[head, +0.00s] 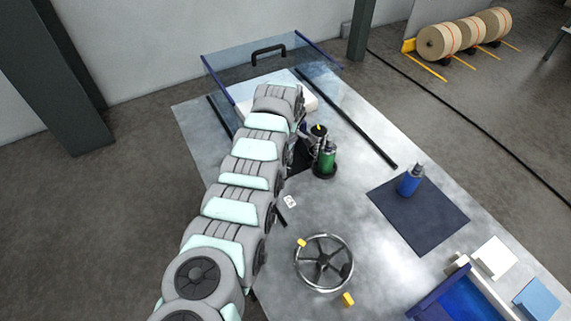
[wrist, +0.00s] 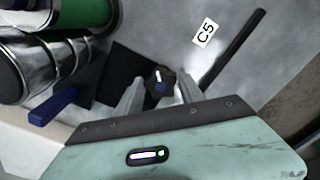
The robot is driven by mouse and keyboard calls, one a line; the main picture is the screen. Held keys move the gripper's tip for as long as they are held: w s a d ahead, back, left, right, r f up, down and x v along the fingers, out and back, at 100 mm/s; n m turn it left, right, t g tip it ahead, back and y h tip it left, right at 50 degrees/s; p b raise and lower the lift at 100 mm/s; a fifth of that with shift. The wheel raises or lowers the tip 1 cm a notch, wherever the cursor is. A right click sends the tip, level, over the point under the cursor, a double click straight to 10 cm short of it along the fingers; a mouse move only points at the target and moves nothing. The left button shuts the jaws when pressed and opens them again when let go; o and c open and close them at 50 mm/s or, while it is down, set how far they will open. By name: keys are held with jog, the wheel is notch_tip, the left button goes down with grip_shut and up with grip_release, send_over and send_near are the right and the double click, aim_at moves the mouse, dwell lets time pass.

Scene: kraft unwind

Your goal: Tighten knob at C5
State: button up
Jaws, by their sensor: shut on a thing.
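The knob (wrist: 160,84) is small and dark with a white pointer mark and a bluish middle, seen in the wrist view. My gripper (wrist: 159,77) has one finger on each side of it and is shut on it. A white label reading C5 (wrist: 205,32) lies on the metal surface just beyond the right finger. In the head view a small white label (head: 290,201) shows beside my arm. My arm hides the gripper and the knob there.
A green cylinder (head: 328,160) in a dark holder stands close to my wrist. A blue lever (wrist: 55,107) is left of the fingers. A spoked handwheel (head: 324,262) is nearer the front. A blue bottle (head: 411,182) stands on a dark mat (head: 425,228). A clear guard (head: 225,68) stands behind.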

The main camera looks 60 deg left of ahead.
jog(key=c, duration=0.5)
